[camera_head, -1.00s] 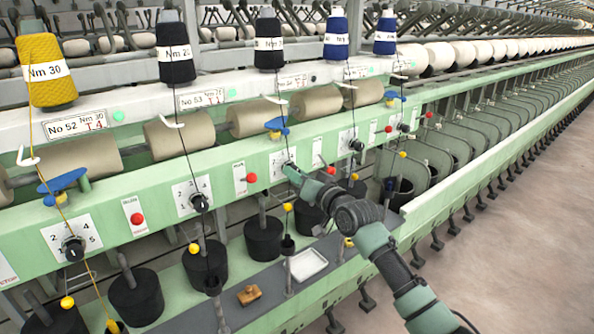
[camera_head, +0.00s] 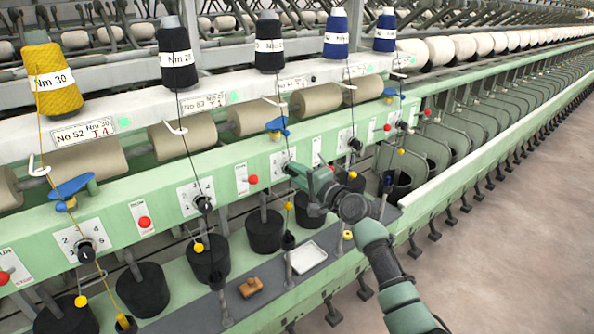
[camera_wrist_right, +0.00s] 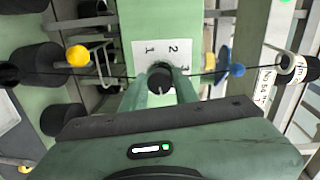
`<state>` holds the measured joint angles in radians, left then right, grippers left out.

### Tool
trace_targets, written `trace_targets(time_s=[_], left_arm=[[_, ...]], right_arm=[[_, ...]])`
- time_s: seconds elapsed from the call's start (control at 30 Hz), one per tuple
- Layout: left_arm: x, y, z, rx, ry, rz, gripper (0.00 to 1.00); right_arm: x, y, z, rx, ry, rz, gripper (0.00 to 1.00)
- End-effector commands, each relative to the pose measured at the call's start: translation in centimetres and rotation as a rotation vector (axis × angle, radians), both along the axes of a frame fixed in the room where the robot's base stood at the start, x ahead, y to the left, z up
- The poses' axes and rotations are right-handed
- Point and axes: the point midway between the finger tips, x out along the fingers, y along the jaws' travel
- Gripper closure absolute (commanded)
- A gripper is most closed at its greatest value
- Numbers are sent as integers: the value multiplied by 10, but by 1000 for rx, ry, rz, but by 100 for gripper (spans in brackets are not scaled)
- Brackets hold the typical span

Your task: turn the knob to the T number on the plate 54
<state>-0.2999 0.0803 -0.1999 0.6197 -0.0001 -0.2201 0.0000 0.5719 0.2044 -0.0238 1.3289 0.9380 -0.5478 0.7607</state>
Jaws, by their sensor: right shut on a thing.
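The black knob (camera_wrist_right: 160,77) sits on a white dial plate (camera_wrist_right: 146,50) with digits 1, 2 and 3 showing in the right wrist view. My right gripper (camera_wrist_right: 160,84) is shut on this knob, one finger on each side. In the head view my right gripper (camera_head: 291,168) covers most of the knob and part of its dial (camera_head: 278,160). The plate 54 (camera_head: 291,83) is on the white rail above; its T number is too small to read. The plate also shows in the right wrist view (camera_wrist_right: 265,88), partly covered. My left gripper is not in view.
Other knobs (camera_head: 204,204) and red buttons (camera_head: 253,180) line the green rail. Thin yarns hang from bobbins (camera_head: 269,50) past the dials. A white tray (camera_head: 306,257) and a brown object (camera_head: 250,287) lie on the grey shelf below. The floor at right is clear.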

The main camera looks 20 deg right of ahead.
Motion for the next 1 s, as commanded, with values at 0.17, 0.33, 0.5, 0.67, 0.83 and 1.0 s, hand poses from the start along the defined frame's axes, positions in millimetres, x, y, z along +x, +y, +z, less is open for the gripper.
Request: trace_targets(time_s=[0.17,0.33,0.5,0.67,0.83,1.0], left_arm=[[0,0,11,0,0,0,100],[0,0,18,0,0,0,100],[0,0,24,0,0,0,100],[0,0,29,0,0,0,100],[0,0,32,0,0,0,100],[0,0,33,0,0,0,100]], right_arm=[[0,0,1,159,60,0,100],[0,-1,1,306,114,-1,100],[0,-1,1,436,161,-1,100],[0,-1,0,534,197,0,100],[0,-1,-1,605,224,-1,100],[0,-1,-1,646,239,-1,100]])
